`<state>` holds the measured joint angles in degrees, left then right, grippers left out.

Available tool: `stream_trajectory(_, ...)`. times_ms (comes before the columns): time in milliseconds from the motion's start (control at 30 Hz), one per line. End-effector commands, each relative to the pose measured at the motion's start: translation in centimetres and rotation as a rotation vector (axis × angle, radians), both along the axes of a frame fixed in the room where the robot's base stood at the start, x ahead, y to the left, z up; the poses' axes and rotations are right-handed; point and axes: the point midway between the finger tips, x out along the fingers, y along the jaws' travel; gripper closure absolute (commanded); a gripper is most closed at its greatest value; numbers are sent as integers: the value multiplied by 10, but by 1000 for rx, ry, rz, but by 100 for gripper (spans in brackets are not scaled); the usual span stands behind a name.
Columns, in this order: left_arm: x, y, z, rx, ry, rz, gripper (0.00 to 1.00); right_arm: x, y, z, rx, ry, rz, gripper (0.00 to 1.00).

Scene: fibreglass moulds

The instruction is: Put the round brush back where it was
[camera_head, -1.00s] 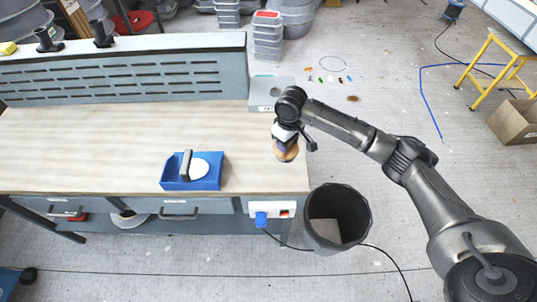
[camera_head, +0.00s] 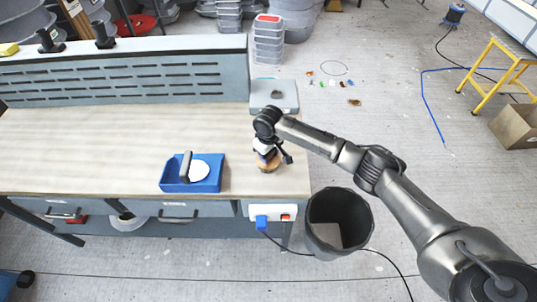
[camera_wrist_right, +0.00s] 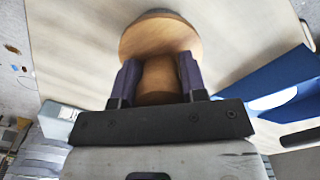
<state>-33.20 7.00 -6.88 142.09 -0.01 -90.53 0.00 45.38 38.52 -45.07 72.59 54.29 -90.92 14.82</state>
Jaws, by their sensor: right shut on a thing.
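The round brush (camera_wrist_right: 160,38) is brown and wooden, with a round head and a narrower grip. It fills the middle of the right wrist view, and a small part of it (camera_head: 268,166) shows below my gripper in the head view. My right gripper (camera_wrist_right: 158,82) is shut on the brush's grip, one finger on each side. In the head view my right gripper (camera_head: 267,153) is over the right end of the workbench (camera_head: 120,135). I cannot tell whether the brush touches the bench top. The brush's underside is hidden. My left gripper is not in view.
A grey box (camera_head: 287,93) is at the bench's back right corner. A dark bin (camera_head: 355,204) stands beyond the right edge. The bench's left is clear.

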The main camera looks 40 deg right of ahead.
Motion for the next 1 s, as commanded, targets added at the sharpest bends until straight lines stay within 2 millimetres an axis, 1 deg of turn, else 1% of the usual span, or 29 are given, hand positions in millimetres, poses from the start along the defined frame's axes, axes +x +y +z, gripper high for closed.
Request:
stream_trajectory(367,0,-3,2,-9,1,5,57,0,0,-3,0,0,0,83)
stream_trajectory(400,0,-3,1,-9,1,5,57,0,0,-3,0,0,0,59)
stream_trajectory(633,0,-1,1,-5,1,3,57,0,0,-3,0,0,0,37)
stream_trajectory(667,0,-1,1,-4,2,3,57,0,0,-3,0,0,0,35)
stream_trajectory(900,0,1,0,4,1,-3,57,0,0,-2,0,-1,0,35)
stream_trajectory(967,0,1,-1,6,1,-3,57,0,0,0,0,-2,1,35)
stream_trajectory(1000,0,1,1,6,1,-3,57,0,0,5,1,-2,1,35)
